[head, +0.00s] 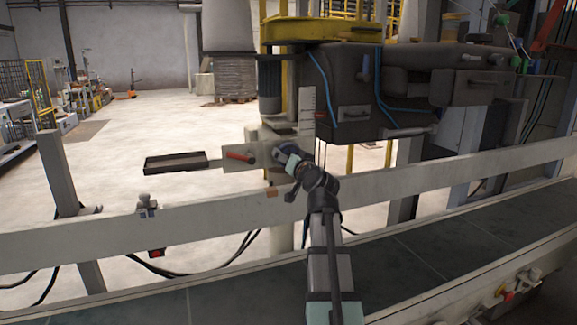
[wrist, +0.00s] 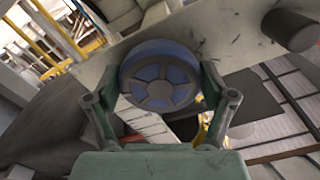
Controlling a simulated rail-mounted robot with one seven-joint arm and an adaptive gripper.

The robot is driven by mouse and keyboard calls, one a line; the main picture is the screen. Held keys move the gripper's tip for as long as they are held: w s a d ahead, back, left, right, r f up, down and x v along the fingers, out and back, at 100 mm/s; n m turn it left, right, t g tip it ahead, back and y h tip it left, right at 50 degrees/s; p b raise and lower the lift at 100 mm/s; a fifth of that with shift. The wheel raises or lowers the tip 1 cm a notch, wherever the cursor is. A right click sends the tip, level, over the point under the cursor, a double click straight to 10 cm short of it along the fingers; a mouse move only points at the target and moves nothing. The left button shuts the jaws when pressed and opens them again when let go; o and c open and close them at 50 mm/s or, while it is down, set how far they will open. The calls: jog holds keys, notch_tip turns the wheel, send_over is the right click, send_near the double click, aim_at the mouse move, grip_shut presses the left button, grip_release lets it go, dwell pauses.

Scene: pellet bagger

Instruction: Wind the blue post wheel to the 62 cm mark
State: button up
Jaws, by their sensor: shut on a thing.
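The blue post wheel (wrist: 160,76) fills the middle of the wrist view, a dark-rimmed disc with blue between its spokes, facing the camera in front of a grey plate. My gripper (wrist: 165,88) has one finger on each side of it and is shut on its rim. In the head view my gripper (head: 287,156) reaches over the front rail to the post beneath the machine, and hides most or all of the wheel there. A pale upright scale strip (head: 307,102) stands just above; its marks are too small to read.
A red handle (head: 240,156) and a dark shallow tray (head: 176,162) lie left of my gripper. The dark machine head (head: 375,88) with blue hoses hangs above right. A long pale rail (head: 430,180) and a conveyor belt (head: 440,245) run in front. Floor behind is open at left.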

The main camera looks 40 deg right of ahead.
jog(key=n+b, duration=0.3)
jog(key=n, duration=0.3)
jog(key=shift+d+b, duration=0.2)
jog(key=shift+b, duration=0.15)
jog(key=shift+r, duration=0.1)
jog(key=o, duration=1)
jog(key=shift+s, duration=0.1)
jog(key=v, duration=1.2)
